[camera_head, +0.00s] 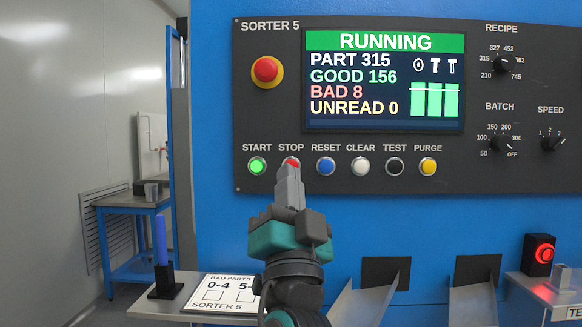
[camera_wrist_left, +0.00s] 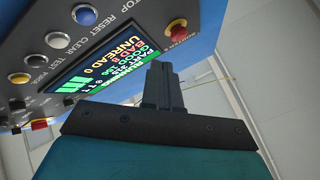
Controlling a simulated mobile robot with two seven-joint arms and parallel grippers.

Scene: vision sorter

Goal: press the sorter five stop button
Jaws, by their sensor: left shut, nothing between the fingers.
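The sorter 5 panel (camera_head: 270,120) is a dark plate on a blue wall with a row of buttons. The red stop button (camera_head: 291,161) sits under the STOP label, between the green start button (camera_head: 257,166) and the blue reset button (camera_head: 326,166). My left gripper (camera_head: 288,170) is shut and empty, its tips in front of the stop button, covering its lower part. I cannot tell whether they touch it. In the left wrist view the shut fingers (camera_wrist_left: 158,70) point toward the panel and the stop button is hidden behind them. My right gripper is not in view.
The screen (camera_head: 385,85) reads RUNNING. A large red emergency button (camera_head: 266,70) is above the row. The white clear button (camera_head: 361,166) is further right. Below are two chutes (camera_head: 366,300), a bad parts card (camera_head: 229,292) and a red lamp (camera_head: 543,252).

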